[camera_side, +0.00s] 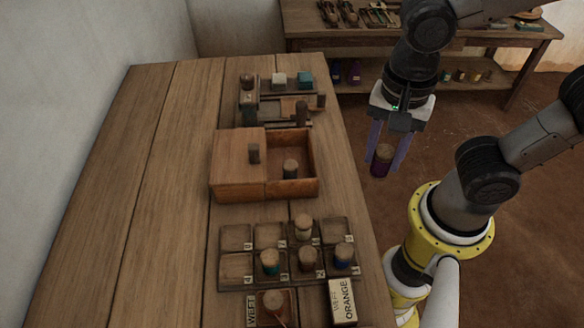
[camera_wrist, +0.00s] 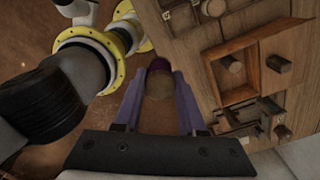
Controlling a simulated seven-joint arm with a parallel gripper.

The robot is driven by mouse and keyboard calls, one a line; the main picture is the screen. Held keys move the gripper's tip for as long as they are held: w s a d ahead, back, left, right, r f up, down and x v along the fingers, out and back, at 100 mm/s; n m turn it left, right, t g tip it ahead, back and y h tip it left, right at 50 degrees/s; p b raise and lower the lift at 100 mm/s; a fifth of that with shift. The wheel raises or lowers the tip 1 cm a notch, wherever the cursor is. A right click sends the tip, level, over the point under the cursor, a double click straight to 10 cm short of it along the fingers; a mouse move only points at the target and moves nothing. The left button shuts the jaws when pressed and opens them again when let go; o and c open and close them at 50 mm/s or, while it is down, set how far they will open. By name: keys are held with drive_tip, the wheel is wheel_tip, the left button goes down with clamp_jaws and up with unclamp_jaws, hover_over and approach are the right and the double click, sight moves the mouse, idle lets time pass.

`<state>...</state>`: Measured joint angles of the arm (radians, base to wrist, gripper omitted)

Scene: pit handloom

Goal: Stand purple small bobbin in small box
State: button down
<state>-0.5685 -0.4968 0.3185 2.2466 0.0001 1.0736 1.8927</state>
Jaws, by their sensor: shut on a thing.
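My gripper (camera_side: 386,158) is shut on the purple small bobbin (camera_side: 380,168), to the right of the table and above the floor. The bobbin has a pale wooden top and hangs roughly upright between the purple fingers. In the wrist view the bobbin (camera_wrist: 158,86) shows between the fingertips, partly hidden by them. A wooden box (camera_side: 238,184) stands on the table, left of my gripper. Its lid covers the left part and the right part is open. One dark bobbin (camera_side: 291,169) stands inside the open part. The box also shows in the wrist view (camera_wrist: 247,95).
A grid tray (camera_side: 236,237) with several bobbins stands in front of the box. A box marked ORANGE (camera_side: 342,302) and a WEFT holder (camera_side: 251,308) are nearer. A wooden rack (camera_side: 262,96) with blocks stands behind. The table's left side is clear. A shelf bench (camera_side: 440,40) is at the back.

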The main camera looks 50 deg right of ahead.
drive_tip(key=w+d+f+m, duration=0.25)
drive_tip(key=w+d, duration=0.25)
drive_tip(key=w, duration=0.4)
drive_tip(key=w+f, duration=0.3)
drive_tip(key=w, duration=0.1)
drive_tip(key=w+a+f, duration=0.1)
drive_tip(key=w+f, duration=0.2)
drive_tip(key=w, duration=0.2)
drive_tip(key=w+a+f, duration=0.1)
drive_tip(key=w+f, duration=0.2)
drive_tip(key=w, duration=0.2)
drive_tip(key=shift+a+f, duration=0.15)
drive_tip(key=shift+f, duration=1.8)
drive_tip(key=shift+f, duration=0.1)
drive_tip(key=shift+c, duration=2.4)
unclamp_jaws()
